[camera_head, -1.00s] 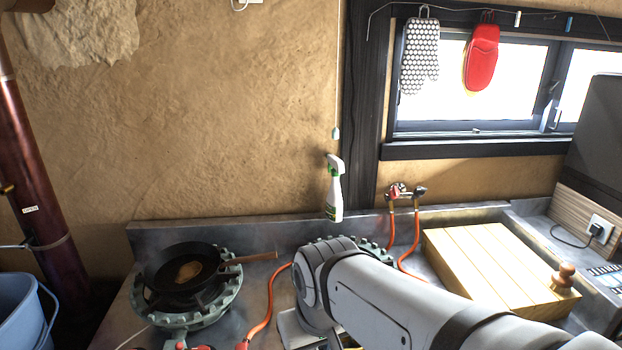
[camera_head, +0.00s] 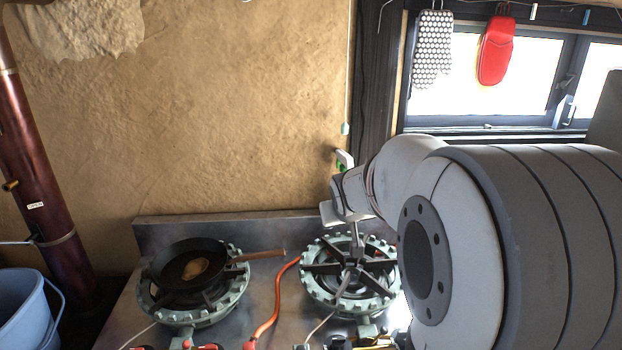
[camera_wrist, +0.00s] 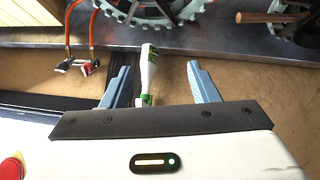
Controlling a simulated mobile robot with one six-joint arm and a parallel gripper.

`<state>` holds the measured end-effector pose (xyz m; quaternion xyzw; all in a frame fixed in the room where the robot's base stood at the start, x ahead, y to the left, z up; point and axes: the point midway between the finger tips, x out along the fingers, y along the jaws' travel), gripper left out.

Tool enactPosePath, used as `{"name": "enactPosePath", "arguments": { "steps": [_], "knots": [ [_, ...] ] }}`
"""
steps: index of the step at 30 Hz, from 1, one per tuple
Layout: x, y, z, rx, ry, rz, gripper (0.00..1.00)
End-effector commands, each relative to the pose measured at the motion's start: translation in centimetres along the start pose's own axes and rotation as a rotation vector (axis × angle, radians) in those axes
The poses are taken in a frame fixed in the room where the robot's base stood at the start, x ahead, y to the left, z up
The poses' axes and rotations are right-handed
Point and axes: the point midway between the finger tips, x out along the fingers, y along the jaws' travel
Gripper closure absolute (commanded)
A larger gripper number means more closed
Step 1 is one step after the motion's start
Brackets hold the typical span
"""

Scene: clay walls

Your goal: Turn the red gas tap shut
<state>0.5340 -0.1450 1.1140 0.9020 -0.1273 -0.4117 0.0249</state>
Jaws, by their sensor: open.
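The red gas tap (camera_wrist: 88,67) shows in the wrist view, left of my fingers, with two orange hoses on it. It is apart from my gripper. In the head view my arm hides it. My gripper (camera_wrist: 158,68) is open, its two blue-grey fingers apart. In the head view my gripper (camera_head: 342,220) hangs above the right burner, near the back wall.
A white and green spray bottle (camera_wrist: 149,72) appears between my fingers in the wrist view; its depth is unclear. A frying pan (camera_head: 190,264) sits on the left burner. The right burner (camera_head: 318,268) is bare. A blue bucket (camera_head: 25,310) stands at left.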

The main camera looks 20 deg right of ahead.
Motion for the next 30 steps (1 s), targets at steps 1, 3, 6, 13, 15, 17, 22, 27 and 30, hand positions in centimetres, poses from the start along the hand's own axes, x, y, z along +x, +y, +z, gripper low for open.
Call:
{"name": "enactPosePath", "arguments": {
  "steps": [1, 3, 6, 13, 15, 17, 22, 27, 30],
  "knots": [
    [2.6, 2.0, -2.2, 0.009, 0.053, 0.024, 0.45],
    [5.5, 4.6, -5.2, 0.013, 0.142, 0.048, 0.45],
    [9.6, 8.4, -8.7, 0.014, 0.266, 0.069, 0.45],
    [18.5, 17.1, -12.5, -0.009, 0.531, 0.062, 0.45],
    [20.9, 19.6, -12.4, -0.020, 0.603, 0.046, 0.45],
    [22.6, 21.4, -12.1, -0.029, 0.661, 0.028, 0.45],
    [25.9, 25.1, -10.2, -0.048, 0.785, -0.027, 0.45],
    [27.2, 26.5, -8.9, -0.057, 0.843, -0.063, 0.45],
    [27.6, 26.7, -9.0, -0.060, 0.855, -0.071, 0.45]
  ]
}}
